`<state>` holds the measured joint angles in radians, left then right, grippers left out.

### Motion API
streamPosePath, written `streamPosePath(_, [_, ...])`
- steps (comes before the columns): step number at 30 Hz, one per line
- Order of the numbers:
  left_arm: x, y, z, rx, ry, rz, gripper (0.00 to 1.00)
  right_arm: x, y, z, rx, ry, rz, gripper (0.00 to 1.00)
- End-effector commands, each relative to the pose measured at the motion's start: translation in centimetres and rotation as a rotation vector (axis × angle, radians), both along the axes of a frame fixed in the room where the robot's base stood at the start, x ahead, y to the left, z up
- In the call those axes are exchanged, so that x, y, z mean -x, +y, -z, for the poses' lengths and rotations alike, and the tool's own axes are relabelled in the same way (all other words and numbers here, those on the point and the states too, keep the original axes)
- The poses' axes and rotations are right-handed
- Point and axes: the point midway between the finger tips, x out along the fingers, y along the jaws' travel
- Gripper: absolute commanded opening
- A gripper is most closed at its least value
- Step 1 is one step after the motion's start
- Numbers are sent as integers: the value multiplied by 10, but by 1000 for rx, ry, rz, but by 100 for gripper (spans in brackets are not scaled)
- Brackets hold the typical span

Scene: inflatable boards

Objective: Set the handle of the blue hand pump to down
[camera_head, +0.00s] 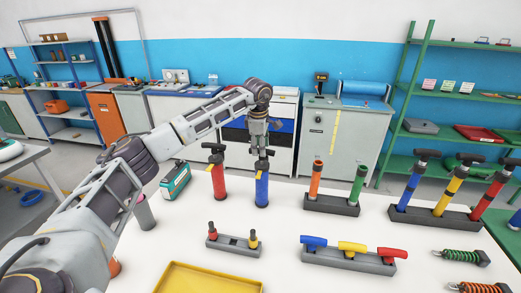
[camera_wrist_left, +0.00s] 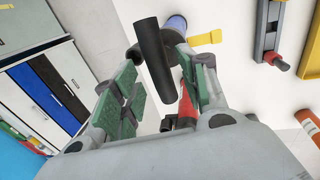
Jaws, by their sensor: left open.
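The blue hand pump (camera_head: 262,190) stands upright on the white table, with a black T-handle (camera_head: 263,164) above its body and a short dark gap between them. My left gripper (camera_head: 261,150) points down at the handle from above. In the left wrist view its green-padded fingers are apart, and the black handle bar (camera_wrist_left: 153,62) shows between them, with the blue pump top (camera_wrist_left: 176,25) and a yellow nozzle (camera_wrist_left: 205,39) beyond. I cannot tell whether the pads touch the bar. My right gripper is not in view.
A red hand pump (camera_head: 219,181) with a black handle stands just left of the blue one. Racks with pumps (camera_head: 431,216) and tubes (camera_head: 331,204) stand to the right. A yellow tray (camera_head: 208,268) and small holders are nearer. The table before the blue pump is partly free.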

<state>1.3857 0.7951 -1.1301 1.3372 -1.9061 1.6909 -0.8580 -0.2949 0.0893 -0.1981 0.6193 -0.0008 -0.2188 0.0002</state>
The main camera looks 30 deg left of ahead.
Motion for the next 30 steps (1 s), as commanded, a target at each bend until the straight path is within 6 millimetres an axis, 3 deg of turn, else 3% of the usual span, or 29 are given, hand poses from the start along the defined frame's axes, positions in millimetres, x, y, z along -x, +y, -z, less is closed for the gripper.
streamPosePath(18, [15, -4, -85, 1, 0, 0, 43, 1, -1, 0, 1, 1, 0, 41])
streamPosePath(30, [18, -5, -99, 0, 2, 0, 43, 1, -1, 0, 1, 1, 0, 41])
